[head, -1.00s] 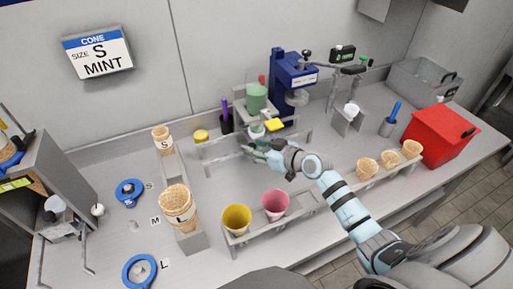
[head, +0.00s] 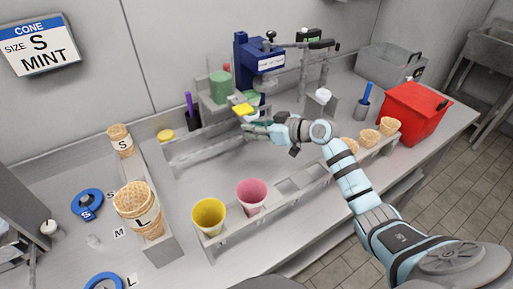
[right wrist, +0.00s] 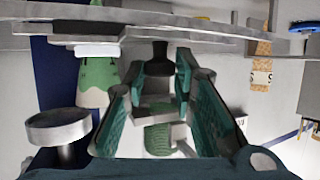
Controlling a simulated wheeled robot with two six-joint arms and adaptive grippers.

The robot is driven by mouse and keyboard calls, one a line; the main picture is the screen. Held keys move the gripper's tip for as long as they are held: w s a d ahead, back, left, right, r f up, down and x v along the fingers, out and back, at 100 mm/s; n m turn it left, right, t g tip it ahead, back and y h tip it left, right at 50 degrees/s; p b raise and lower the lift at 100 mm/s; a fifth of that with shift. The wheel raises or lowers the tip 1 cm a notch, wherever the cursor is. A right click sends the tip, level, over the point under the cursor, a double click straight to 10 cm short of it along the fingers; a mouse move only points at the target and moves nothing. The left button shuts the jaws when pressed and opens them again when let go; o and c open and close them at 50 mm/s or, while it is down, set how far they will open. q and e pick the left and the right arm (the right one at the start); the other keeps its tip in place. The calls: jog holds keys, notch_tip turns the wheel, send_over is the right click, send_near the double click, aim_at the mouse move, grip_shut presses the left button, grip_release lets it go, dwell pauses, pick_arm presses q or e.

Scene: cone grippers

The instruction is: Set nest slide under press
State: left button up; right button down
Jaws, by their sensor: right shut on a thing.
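The nest slide carries a green and white piece (head: 252,98) close below the press head; the right wrist view shows a green cone-shaped piece (right wrist: 97,82) beside the blue press column (right wrist: 50,75). My right gripper (head: 254,130) is low in front of the press. In the wrist view its teal fingers (right wrist: 162,85) close around a dark knob (right wrist: 160,58), apparently the slide's handle. The arm and yellow tag hide part of the slide. My left gripper is out of view.
Grey rails (head: 205,148) run left of the gripper. Yellow (head: 208,214) and pink (head: 251,196) cups stand in the front rack. A red box (head: 412,112) is at right.

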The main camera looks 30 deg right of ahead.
pick_arm(q)
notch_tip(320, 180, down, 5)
jog(key=b, duration=0.3)
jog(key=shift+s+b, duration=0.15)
jog(key=shift+b, duration=0.15)
pick_arm(e)
jog(key=d, duration=0.5)
jog(key=shift+w+d, duration=0.3)
jog(key=shift+d, duration=0.1)
jog(key=c, duration=1.6)
grip_release()
jog(key=shift+o, duration=1.2)
jog(key=shift+d, duration=0.2)
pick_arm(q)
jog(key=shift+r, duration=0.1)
